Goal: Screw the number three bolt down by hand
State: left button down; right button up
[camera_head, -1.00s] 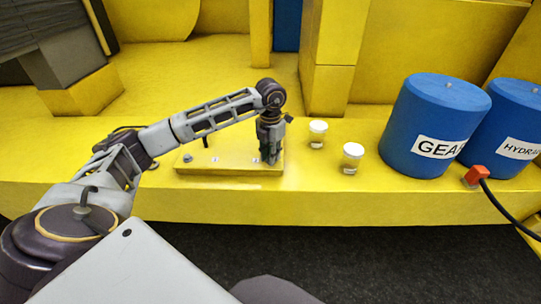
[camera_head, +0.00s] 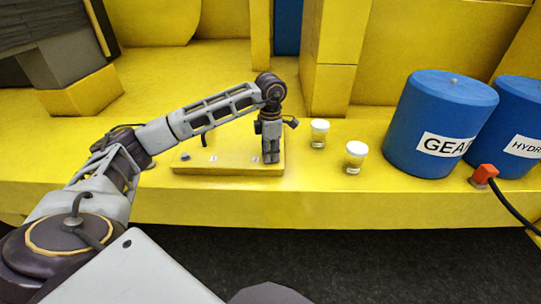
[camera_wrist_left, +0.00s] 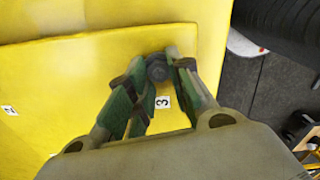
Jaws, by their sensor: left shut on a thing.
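The number three bolt (camera_wrist_left: 157,70) shows in the left wrist view as a dark round head between my left fingertips, just past the label "3" (camera_wrist_left: 162,102). My left gripper (camera_wrist_left: 159,73) is shut on this bolt. In the head view my left gripper (camera_head: 271,158) points down at the right end of a raised yellow plate (camera_head: 225,169) and hides the bolt there. Another bolt (camera_head: 185,156) stands at the plate's left end, clear of the gripper. My right gripper is in neither view.
Two small white-lidded jars (camera_head: 319,134) (camera_head: 355,157) stand right of the plate. Beyond them are a blue drum marked GEAR (camera_head: 440,115), a second blue drum (camera_head: 515,120) and a red connector (camera_head: 484,175) on a black cable. The yellow ledge's front edge runs below the plate.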

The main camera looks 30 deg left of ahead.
pick_arm(q)
jog(key=shift+m, duration=0.6)
jog(key=shift+w+r+m, duration=0.1)
jog(key=shift+m, duration=0.2)
jog(key=shift+b, duration=0.3)
jog(key=shift+a, duration=0.1)
jog(key=c, duration=1.3)
grip_release()
jog(key=shift+r, duration=5.95)
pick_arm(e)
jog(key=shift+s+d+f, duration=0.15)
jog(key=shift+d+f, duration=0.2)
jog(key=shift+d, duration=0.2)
